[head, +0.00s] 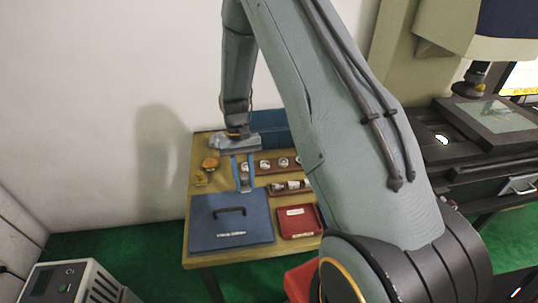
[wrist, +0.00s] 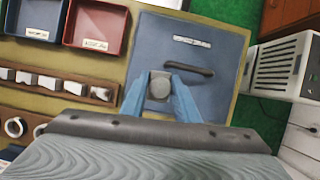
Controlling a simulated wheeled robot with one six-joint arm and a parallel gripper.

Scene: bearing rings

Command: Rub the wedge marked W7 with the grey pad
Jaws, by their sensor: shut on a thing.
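My gripper (head: 243,186) hangs over the table, with its blue fingers pointing down just behind the blue case. In the wrist view my gripper (wrist: 161,92) is shut on a small grey piece with a rounded face, which looks like the grey pad (wrist: 160,86). The wedges stand in a row in a wooden rack (wrist: 88,91), to the left of my gripper in the wrist view. In the head view this rack (head: 273,192) is right of my fingers. The marks on the wedges are too small to read, so I cannot tell which is W7.
A blue case (head: 210,222) with a dark handle lies at the table front. A red tray (head: 300,220) is beside it, and a blue tray (wrist: 40,19) shows in the wrist view. A ring rack (head: 262,169) stands behind the wedges. An orange-topped object (head: 210,164) stands left.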

